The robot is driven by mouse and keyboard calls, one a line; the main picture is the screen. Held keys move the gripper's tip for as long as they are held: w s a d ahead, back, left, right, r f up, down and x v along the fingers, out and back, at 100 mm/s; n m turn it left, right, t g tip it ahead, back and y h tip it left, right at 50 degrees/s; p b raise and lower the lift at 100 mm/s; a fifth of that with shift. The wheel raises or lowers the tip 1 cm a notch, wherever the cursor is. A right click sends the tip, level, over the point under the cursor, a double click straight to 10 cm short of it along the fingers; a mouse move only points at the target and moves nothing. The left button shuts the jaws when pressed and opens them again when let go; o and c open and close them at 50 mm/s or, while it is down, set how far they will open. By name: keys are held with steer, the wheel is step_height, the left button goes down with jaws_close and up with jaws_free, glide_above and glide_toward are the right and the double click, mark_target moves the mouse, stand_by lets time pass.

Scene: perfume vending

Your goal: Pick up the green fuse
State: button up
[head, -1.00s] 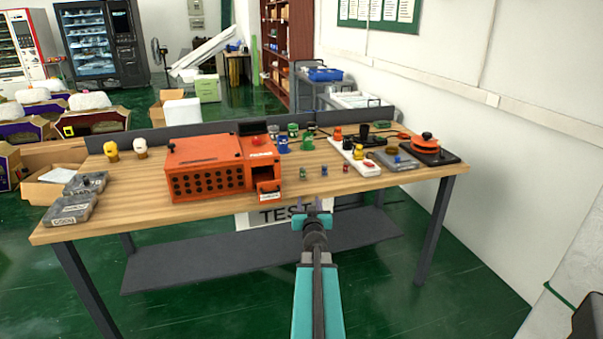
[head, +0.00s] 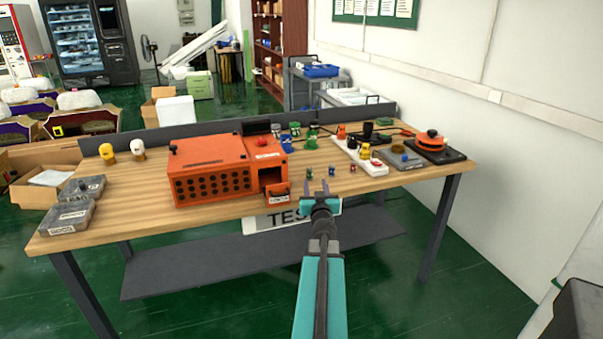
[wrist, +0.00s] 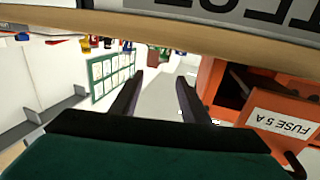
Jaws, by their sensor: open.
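The green fuse (head: 309,173) is a small upright piece near the front edge of the wooden table, right of the orange box. A blue fuse (head: 332,171) and a red fuse (head: 353,168) stand in a row to its right. My gripper (head: 318,187) is open and empty, its fingers pointing forward at the table's front edge, just short of the green fuse in the picture. The wrist view is upside down and shows the two fingers (wrist: 160,80) apart with nothing between them. Which small piece there is the green fuse I cannot tell.
The orange box (head: 210,180) has an open drawer (head: 278,193), labelled "FUSE 5 A" in the wrist view (wrist: 282,122), close beside my gripper. A "TEST" sign (head: 290,219) hangs below the table edge.

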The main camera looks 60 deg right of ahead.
mark_target(310, 170)
steer(key=shift+w, duration=0.25)
steer(key=shift+x, duration=4.2)
steer(key=shift+w, duration=0.3)
steer(key=shift+x, duration=2.4)
steer(key=shift+f, duration=0.2)
steer(key=shift+c, duration=0.3)
jaws_close()
